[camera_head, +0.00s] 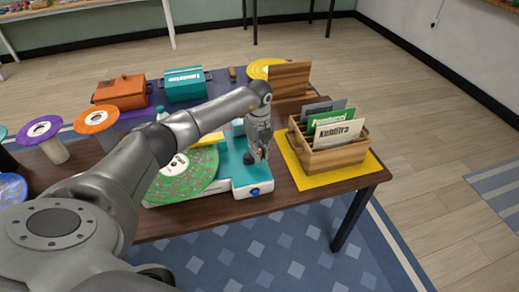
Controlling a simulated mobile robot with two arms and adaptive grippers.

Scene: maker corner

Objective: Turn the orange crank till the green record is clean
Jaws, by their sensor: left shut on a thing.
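The green record (187,178) lies on a teal and white machine (238,169) near the front edge of the table. It has a pale centre label, and brownish specks cover its visible face. My left arm hides part of it. My left gripper (256,156) points down over the right part of the machine and is shut on the orange crank (263,151), of which only a small bit shows between the fingers. My right gripper is not in view.
A wooden crate (327,158) with several sleeves stands on a yellow mat (313,182) to the right. An orange case (121,93) and a teal case (185,84) stand behind. Purple (38,130) and orange (96,119) records sit on stands at left.

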